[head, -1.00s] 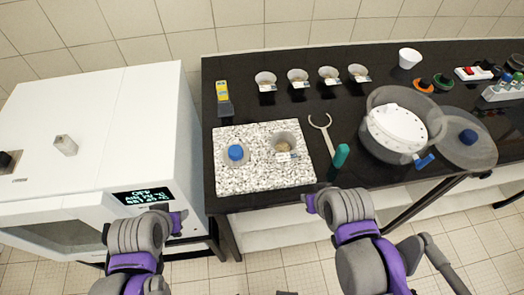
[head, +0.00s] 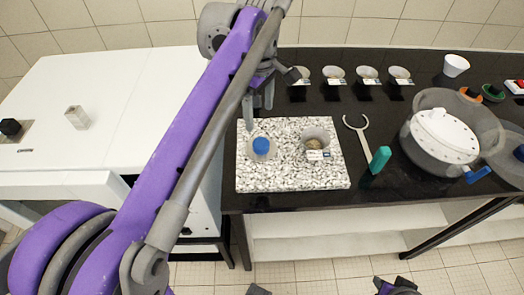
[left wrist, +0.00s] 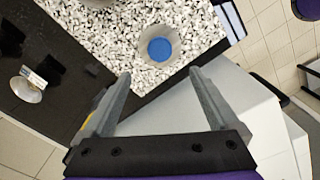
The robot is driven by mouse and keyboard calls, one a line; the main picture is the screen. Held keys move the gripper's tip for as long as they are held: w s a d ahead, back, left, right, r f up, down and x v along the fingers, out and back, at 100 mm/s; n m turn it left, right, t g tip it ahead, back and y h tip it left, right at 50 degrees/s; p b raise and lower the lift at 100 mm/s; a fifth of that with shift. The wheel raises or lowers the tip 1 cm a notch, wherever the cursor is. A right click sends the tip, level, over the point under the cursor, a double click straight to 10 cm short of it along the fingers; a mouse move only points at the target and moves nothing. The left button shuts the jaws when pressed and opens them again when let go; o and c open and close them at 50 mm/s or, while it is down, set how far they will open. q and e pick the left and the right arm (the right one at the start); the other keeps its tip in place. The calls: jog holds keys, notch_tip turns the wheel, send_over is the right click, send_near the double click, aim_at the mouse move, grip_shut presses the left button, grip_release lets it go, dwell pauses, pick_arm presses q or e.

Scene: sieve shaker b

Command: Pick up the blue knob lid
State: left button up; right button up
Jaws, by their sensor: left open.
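The blue knob lid (head: 261,146) sits on a pale round dish on the speckled slab (head: 300,180), at its left. In the left wrist view the blue knob (left wrist: 160,48) lies just beyond the gap between the fingertips. My left gripper (head: 259,114) is open and empty, above and behind the knob, with its fingers pointing down and apart from it. It also shows in the left wrist view (left wrist: 160,76). A second blue knob (head: 519,153) tops a large clear lid, cut off at the right edge. My right gripper does not show clearly.
A cup of grains (head: 314,138) stands on the slab, right of the knob. Several small labelled cups line the back. A wrench-like tool with a teal handle (head: 379,159) and a clear pot (head: 412,150) lie to the right. A white machine (head: 120,85) stands at left.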

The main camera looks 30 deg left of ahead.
pick_arm(q)
send_over(262, 143)
jog(key=f, duration=0.5)
jog(key=shift+a+f, duration=0.15)
jog(key=shift+a, duration=0.2)
jog(key=shift+d+f+b, duration=0.2)
jog(key=shift+f+b, duration=0.05)
jog(key=shift+f, duration=1.05)
jog(key=shift+d+f+b, duration=0.15)
jog(key=shift+f+b, duration=0.1)
jog(key=shift+f, duration=1.05)
jog(key=c, duration=1.4)
jog(key=shift+r, duration=0.1)
jog(key=shift+c, duration=0.2)
notch_tip(262, 143, up, 10)
jog(key=p, duration=0.1)
